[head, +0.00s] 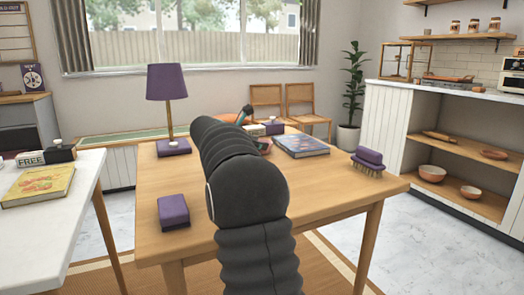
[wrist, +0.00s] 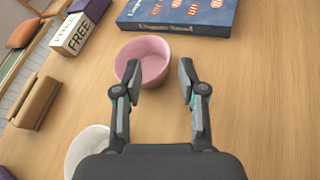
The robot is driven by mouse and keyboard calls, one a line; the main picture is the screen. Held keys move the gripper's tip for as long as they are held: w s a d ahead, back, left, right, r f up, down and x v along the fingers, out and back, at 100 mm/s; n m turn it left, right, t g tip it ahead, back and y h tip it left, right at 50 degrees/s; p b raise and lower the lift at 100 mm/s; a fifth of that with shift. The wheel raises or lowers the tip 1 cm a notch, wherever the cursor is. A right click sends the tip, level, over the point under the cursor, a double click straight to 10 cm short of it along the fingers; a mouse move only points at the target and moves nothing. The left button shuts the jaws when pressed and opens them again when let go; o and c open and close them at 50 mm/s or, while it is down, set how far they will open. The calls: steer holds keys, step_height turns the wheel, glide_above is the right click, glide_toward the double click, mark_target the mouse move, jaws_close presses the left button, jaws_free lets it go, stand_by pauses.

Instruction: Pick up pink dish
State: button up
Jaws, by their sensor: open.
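The pink dish (wrist: 146,56) is a small round bowl on the wooden table, upright, in the upper middle of the wrist view. My gripper (wrist: 158,74) is open and empty. Its left fingertip overlaps the dish's lower edge in the picture, and its right fingertip lies to the right of the dish. I cannot tell whether a finger touches it.
A blue book (wrist: 180,14) lies just behind the dish. A white bowl (wrist: 84,150) is at lower left, partly hidden by my gripper. A FREE box (wrist: 75,34) and a brown block (wrist: 36,102) lie to the left. A purple lamp (head: 166,82) stands on the table.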

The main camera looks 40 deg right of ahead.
mark_target(271, 146)
steer(key=shift+s+b+x, duration=0.15)
steer(key=shift+b+x, duration=0.05)
steer(key=shift+x, duration=1.2)
steer(key=shift+s+b+x, duration=0.15)
steer(key=shift+x, duration=1.2)
steer(key=shift+f, duration=0.15)
jaws_close()
